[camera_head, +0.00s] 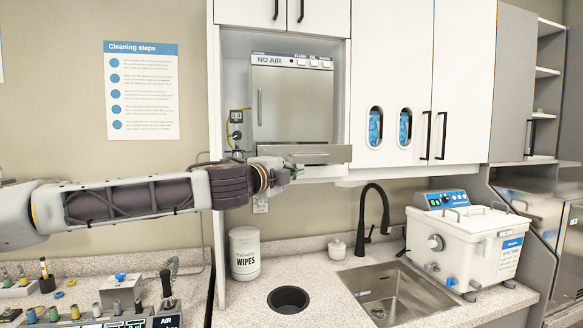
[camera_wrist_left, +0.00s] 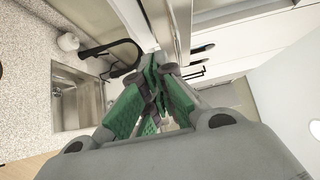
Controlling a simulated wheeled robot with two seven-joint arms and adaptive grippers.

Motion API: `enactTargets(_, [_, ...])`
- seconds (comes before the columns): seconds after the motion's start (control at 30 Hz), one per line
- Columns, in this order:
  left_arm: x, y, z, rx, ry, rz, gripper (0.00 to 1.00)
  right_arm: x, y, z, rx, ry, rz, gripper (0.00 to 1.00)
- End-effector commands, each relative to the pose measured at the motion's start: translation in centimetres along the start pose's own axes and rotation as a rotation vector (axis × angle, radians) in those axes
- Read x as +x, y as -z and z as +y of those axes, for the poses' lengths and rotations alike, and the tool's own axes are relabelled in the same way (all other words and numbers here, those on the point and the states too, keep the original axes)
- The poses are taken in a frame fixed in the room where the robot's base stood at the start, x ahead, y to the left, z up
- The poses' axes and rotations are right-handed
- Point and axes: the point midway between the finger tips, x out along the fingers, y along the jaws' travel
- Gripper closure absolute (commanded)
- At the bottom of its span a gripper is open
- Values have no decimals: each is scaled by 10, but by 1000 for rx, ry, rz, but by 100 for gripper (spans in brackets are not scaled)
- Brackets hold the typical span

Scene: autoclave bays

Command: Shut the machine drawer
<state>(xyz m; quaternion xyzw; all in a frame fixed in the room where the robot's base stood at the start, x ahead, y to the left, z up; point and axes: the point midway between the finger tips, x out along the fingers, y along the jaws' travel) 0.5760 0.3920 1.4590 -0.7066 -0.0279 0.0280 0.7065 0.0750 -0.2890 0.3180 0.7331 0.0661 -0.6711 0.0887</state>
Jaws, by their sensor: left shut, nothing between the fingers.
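The machine (camera_head: 292,105), a steel-fronted unit labelled "NO AIR", sits in a white wall-cabinet bay. Its drawer (camera_head: 325,154), a wide grey front at the bottom of the machine, stands out past the door above it. My left gripper (camera_head: 290,166) is at the lower left part of the drawer front; I cannot tell whether it touches. In the left wrist view its green-padded fingers (camera_wrist_left: 160,88) are together with nothing held, close to the long edge of a panel. My right gripper is not in view.
Below are a counter with a wipes tub (camera_head: 244,253), a sink (camera_head: 398,292), a black faucet (camera_head: 371,215) and a white bath unit (camera_head: 468,250). White cabinet doors (camera_head: 392,80) are right of the bay. A tool bench (camera_head: 95,300) is at lower left.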

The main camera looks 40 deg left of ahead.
Motion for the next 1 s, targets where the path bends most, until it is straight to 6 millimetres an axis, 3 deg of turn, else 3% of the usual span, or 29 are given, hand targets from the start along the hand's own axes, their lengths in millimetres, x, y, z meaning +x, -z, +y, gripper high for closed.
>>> enactTargets(0.57, [21,0,0,0,-1,0,100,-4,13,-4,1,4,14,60])
enactTargets(1.0, [48,-27,0,0,0,-1,100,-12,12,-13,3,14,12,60])
